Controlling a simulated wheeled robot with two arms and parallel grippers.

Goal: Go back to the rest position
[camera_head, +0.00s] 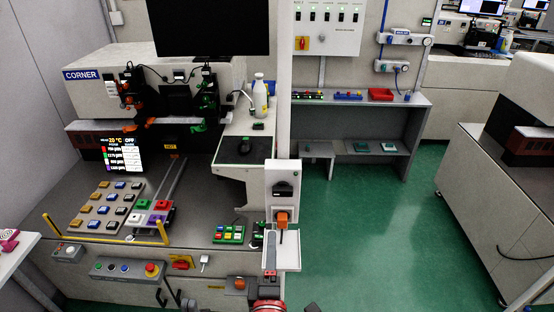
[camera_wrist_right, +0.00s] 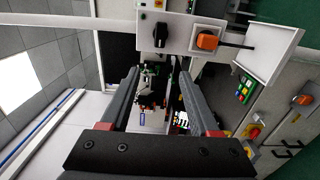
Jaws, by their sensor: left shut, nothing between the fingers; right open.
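My right gripper (camera_head: 270,246) is at the bottom centre of the head view, in front of the narrow white switch panel (camera_head: 276,178). In the right wrist view its two grey fingers (camera_wrist_right: 158,82) are spread wide apart, with nothing between them. The fingers point towards the workstation, and the panel (camera_wrist_right: 150,17) is off to one side. My left gripper does not show in either view.
The panel carries an orange switch (camera_head: 281,217) and a white tray (camera_head: 288,262) close to the right gripper. A workstation with a key grid (camera_head: 108,207) fills the left. A grey shelf (camera_head: 400,100) stands behind. Green floor (camera_head: 370,230) lies open to the right.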

